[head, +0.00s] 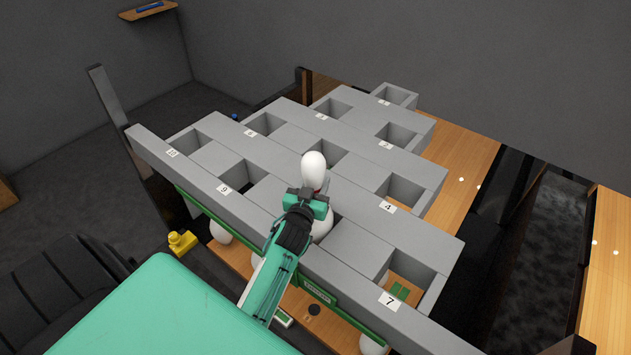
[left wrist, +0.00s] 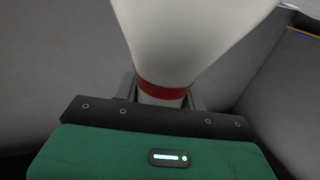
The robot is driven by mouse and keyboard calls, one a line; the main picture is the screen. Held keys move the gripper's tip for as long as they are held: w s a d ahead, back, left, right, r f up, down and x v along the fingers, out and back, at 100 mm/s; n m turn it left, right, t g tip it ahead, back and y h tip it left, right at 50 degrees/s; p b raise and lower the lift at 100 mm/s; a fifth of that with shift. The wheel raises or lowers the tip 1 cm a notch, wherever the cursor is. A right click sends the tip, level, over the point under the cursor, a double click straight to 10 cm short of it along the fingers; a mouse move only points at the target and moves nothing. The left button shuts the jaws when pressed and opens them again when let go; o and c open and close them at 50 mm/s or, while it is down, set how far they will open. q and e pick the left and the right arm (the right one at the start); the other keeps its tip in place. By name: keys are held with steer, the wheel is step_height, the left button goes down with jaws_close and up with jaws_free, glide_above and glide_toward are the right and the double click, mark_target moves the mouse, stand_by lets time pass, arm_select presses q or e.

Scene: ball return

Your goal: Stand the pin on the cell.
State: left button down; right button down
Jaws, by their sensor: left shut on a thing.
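My right gripper is not in view.
Other numbered cells, including 10, 9, 7 and 4, look empty of pins. White rounded shapes (head: 221,231) show below the rack's front. A yellow object (head: 182,242) lies at the left. A dark upright post (head: 112,105) stands by the rack's left end.

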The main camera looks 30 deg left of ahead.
arm_select(q)
steer(key=shift+r, duration=0.15)
steer(key=c, duration=0.7)
jaws_free()
steer(key=shift+c, duration=0.2)
steer(key=shift+s+f, duration=0.1)
steer(key=shift+f, duration=0.3)
steer(key=shift+s+d, duration=0.2)
steer(key=shift+s, duration=0.3)
steer(key=b+v, duration=0.2)
steer(key=v, duration=1)
steer(key=shift+s+r, duration=0.35)
steer(key=shift+s, duration=0.05)
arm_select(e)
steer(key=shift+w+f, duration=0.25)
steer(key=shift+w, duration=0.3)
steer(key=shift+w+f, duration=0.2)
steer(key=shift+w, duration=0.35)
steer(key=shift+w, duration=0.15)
